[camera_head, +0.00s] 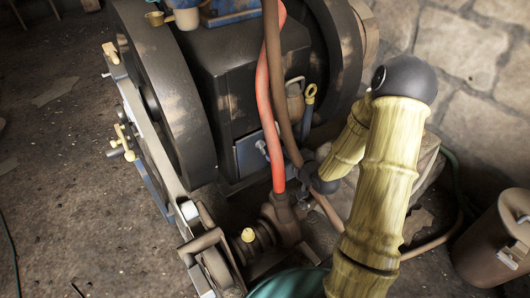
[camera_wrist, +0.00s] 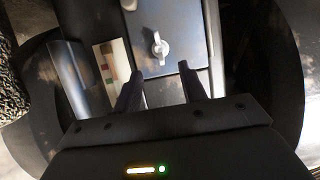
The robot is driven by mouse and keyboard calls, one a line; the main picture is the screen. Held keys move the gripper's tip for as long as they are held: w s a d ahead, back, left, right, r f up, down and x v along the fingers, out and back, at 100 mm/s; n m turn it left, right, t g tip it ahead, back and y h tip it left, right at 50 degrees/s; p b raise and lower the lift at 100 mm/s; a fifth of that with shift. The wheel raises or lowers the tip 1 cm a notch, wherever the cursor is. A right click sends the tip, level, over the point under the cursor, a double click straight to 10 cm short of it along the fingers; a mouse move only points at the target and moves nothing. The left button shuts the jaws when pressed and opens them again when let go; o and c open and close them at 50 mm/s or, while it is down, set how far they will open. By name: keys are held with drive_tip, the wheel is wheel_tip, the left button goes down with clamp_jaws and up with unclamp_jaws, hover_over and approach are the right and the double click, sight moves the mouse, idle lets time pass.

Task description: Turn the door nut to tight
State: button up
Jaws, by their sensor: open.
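The door nut (camera_wrist: 157,47) is a pale metal wing nut on the blue-grey door (camera_wrist: 175,22) in the wrist view. It stands beyond and between my fingertips, apart from them. My fingers cannot be made out clearly in the head view.
A red hose (camera_head: 264,90) and a brown hose (camera_head: 274,70) run down close to the door. A large dark flywheel (camera_head: 172,85) stands at the left. A metal can (camera_head: 495,240) stands at the lower right, near the stone wall (camera_head: 465,50).

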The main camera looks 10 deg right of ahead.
sight(262, 146)
drive_tip(key=b+x, duration=0.3)
drive_tip(key=x, duration=0.5)
drive_tip(key=shift+w+a+f, duration=0.15)
drive_tip(key=shift+w+a, duration=0.05)
clamp_jaws()
